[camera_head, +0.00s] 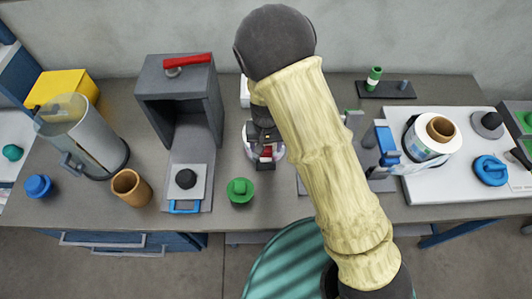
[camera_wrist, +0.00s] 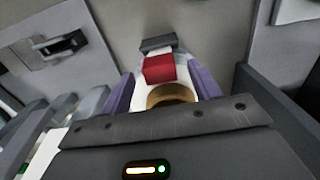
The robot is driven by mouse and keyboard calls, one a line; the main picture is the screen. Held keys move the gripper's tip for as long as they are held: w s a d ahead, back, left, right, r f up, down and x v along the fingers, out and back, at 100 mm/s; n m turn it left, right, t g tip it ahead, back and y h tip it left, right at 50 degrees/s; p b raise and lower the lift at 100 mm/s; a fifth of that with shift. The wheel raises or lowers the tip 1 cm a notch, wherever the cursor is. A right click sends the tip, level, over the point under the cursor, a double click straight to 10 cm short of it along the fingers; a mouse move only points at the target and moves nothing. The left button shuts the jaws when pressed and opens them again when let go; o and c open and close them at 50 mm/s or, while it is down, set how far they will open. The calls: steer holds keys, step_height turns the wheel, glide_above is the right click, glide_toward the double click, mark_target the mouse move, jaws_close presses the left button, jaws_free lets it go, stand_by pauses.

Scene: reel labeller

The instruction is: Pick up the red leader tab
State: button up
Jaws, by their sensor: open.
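The red leader tab (camera_wrist: 159,69) shows in the wrist view as a small red block at the far end of a white roll (camera_wrist: 143,97) with a brown core. The red tab also shows in the head view (camera_head: 266,152), just below the end of my arm. My gripper (camera_wrist: 162,78) is open, with purple finger pieces on the left and right of the white roll and the red tab between them. In the head view my gripper (camera_head: 264,138) is over the roll. Contact with the tab cannot be told, and my arm and wrist hide part of the roll.
A grey hooded machine (camera_head: 178,105) with a red handle (camera_head: 187,60) stands to the left. A green knobbed piece (camera_head: 240,190) sits in front. To the right are a blue clamp-like part (camera_head: 386,143) and a white roll (camera_head: 433,148) on a white board (camera_head: 460,190).

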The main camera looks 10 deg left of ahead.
steer(key=shift+f, duration=1.25)
steer(key=c, duration=1.1)
steer(key=shift+r, duration=0.1)
step_height(320, 180, up, 10)
steer(key=shift+f+b, duration=0.1)
steer(key=shift+b, duration=0.7)
